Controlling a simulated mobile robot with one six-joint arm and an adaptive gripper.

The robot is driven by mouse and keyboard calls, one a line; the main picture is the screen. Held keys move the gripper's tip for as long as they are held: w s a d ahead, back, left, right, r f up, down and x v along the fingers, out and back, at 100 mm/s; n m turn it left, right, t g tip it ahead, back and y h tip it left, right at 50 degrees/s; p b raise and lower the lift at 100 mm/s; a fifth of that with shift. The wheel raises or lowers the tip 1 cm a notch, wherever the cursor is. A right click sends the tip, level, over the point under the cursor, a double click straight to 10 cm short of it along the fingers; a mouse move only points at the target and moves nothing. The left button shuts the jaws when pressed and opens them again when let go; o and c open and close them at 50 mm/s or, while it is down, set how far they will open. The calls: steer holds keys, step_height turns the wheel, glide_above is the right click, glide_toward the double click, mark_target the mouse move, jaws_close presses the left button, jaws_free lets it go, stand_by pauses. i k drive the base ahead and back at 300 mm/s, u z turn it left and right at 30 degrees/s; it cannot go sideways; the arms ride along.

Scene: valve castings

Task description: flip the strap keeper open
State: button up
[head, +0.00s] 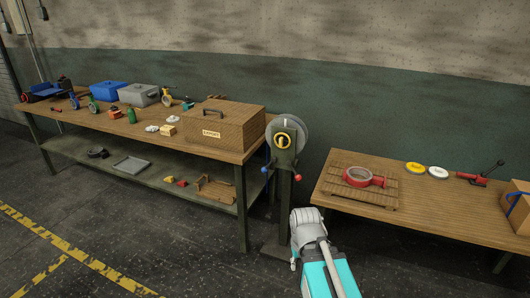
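I cannot clearly make out a strap keeper in the head view. A brown box (521,217) with a blue strap (512,205) stands at the right end of the right table, cut off by the picture edge. A green stand (285,190) between the two tables carries a grey disc (300,130) with a yellow and black centre. It has a red and a blue knob low on its sides. Whether either one bears the keeper is not clear. My gripper does not show; only my white and teal arm is visible at the bottom, in front of the stand.
The right table (450,218) holds a slatted board with a red ring-shaped casting (364,177), yellow and white discs, and a red lever part. The left bench (222,148) holds a wooden case (235,125), grey and blue boxes, and several small parts. The floor at left is clear.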

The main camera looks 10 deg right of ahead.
mark_target(264, 169)
steer(key=u, duration=0.05)
steer(key=k, duration=0.65)
steer(key=z, duration=0.5)
steer(key=i, duration=1.7)
steer(key=u, duration=0.15)
